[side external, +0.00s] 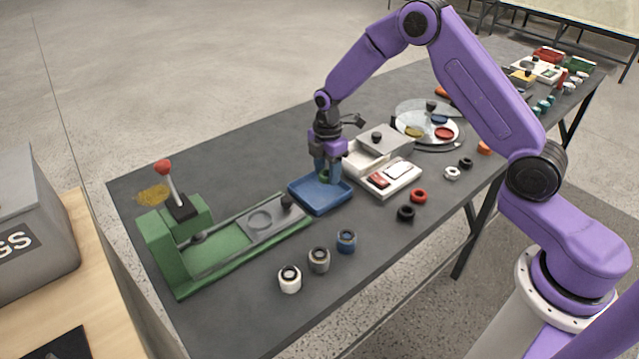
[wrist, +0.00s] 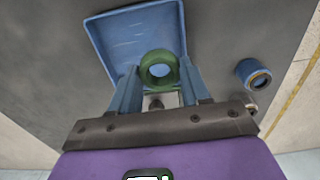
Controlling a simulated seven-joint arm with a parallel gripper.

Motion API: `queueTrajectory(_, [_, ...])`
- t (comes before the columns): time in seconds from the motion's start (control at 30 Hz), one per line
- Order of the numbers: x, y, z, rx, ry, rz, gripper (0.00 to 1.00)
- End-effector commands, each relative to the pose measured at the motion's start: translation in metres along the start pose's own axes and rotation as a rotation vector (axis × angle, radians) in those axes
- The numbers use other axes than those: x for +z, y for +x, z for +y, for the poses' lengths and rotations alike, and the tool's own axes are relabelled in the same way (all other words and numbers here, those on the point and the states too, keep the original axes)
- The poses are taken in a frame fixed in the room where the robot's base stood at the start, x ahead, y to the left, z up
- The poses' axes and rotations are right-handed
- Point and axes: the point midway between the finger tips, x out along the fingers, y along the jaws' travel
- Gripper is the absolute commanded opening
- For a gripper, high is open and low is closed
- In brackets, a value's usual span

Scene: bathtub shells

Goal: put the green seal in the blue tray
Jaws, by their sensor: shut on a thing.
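The green seal (wrist: 159,69) is a thick ring. My gripper (side external: 327,174) is shut on it, with a blue finger on each side of the ring in the wrist view. In the side view the green seal (side external: 325,177) shows only partly between the fingers. The blue tray (side external: 323,208) is a shallow square tray on the dark table, directly below my fingertips. In the wrist view the blue tray (wrist: 100,38) lies behind the seal, with the seal over its near part. I cannot tell whether the seal touches the tray floor.
A green fixture (side external: 215,245) with a red-knobbed lever stands left of the tray. A white box (side external: 395,180) with compartments stands close on the right. White, grey and blue cylinders (side external: 319,260) stand in front. Red and black rings (side external: 418,196) lie to the right.

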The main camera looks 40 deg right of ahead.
Motion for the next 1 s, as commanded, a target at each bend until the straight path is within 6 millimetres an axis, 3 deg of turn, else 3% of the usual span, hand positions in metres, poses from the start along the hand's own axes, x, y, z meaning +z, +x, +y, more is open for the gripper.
queueTrajectory(0.2, [-0.001, 0.022, 0.019, 0.001, 0.0, 0.0, 0.18])
queueTrajectory(0.37, [-0.002, 0.028, 0.024, 0.001, 0.0, 0.0, 0.18])
queueTrajectory(0.63, [-0.002, 0.059, 0.027, -0.001, -0.001, 0.0, 0.18])
queueTrajectory(1.0, [-0.002, 0.063, 0.027, 0.001, 0.0, 0.0, 0.18])
